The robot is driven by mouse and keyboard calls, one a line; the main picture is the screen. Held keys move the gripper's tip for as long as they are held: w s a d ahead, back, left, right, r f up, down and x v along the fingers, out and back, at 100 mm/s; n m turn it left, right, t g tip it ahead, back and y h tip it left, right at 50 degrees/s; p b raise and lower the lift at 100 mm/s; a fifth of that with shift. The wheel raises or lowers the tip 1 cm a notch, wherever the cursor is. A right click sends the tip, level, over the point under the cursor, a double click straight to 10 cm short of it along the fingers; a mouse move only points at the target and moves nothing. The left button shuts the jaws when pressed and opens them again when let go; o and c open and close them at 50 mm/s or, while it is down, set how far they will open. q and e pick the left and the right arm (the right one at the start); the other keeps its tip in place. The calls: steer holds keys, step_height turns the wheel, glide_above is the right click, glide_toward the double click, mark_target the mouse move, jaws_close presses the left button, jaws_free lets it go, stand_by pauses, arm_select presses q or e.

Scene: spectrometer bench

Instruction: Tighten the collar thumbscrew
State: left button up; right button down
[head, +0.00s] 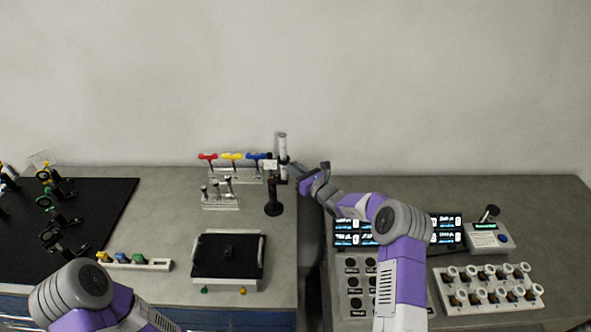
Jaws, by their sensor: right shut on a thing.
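A white and black upright cylinder assembly (283,150) stands at the back of the left bench, near the gap between the benches. A dark collar part shows around its lower end. My right gripper (294,177) reaches in from the right and is shut at the right side of the collar. The thumbscrew is too small and too covered by the fingers to make out; the grip is at its place. My left arm shows at the bottom left, but its gripper is out of view.
A rack with red, yellow and blue handles (231,170) stands just left of the collar. A black post on a round base (273,197) stands close in front. A black-topped tray (208,270) lies nearer. Displays (449,232) and a knob panel (480,307) fill the right bench.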

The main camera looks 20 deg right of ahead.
steer(key=shift+m, duration=0.3)
steer(key=m+p, duration=0.2)
steer(key=m, duration=2.2)
steer(key=shift+f+m, duration=0.1)
steer(key=shift+m, duration=0.3)
steer(key=c, duration=1.1)
jaws_free()
